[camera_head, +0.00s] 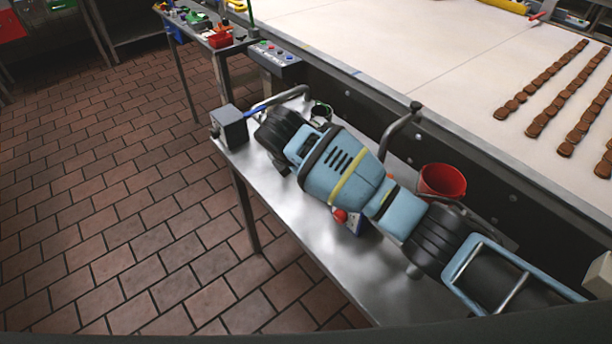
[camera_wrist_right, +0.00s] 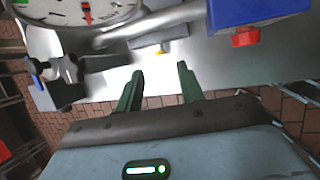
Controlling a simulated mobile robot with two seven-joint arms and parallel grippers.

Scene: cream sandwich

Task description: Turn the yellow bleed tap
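In the right wrist view, a small yellow piece (camera_wrist_right: 160,54), likely the bleed tap, shows at the lower edge of a grey block (camera_wrist_right: 160,42) by a metal pipe. It is too small to tell which way it is turned. My right gripper (camera_wrist_right: 160,72) has two dark green fingers spread apart with nothing between them. The yellow piece appears just beyond the fingertips, between them in the picture; I cannot tell the depth gap. In the head view my right arm covers the tap and the gripper. My left gripper is not in view.
A round dial gauge (camera_wrist_right: 85,10) and a blue box (camera_wrist_right: 255,10) with a red knob (camera_wrist_right: 245,37) flank the grey block. A metal bench (camera_head: 285,215) holds a red bucket (camera_head: 442,182) and a grey box (camera_head: 229,127). A conveyor (camera_head: 420,60) with brown biscuits runs behind. Tiled floor lies left.

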